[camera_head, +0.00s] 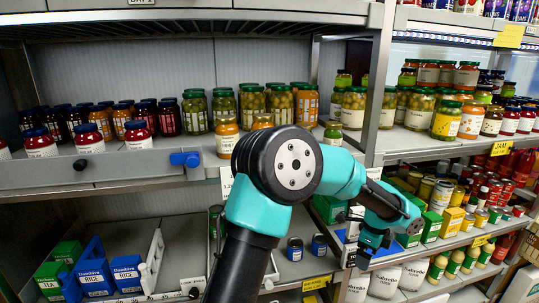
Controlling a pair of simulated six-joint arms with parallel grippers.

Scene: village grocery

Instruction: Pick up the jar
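Many jars stand on the shelves, and I cannot tell which one is meant. On the left upper shelf are dark jars with red-and-white labels (89,140), green olive jars (281,104) and an orange jar (227,135) near the front edge. More jars, such as a yellow-labelled one (447,121), stand on the right upper shelf. My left arm rises from the bottom, left of centre, and bends right. Its gripper (362,261) hangs in front of the lower shelves, apart from the upper-shelf jars. Its fingers are small and dark, and their opening is unclear. My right gripper is out of view.
A shelf post (380,85) divides the left and right bays. A blue piece (185,158) sits on the left shelf's front edge. Rice boxes (95,268) and two small blue cans (319,244) stand below. My arm hides part of the middle shelves.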

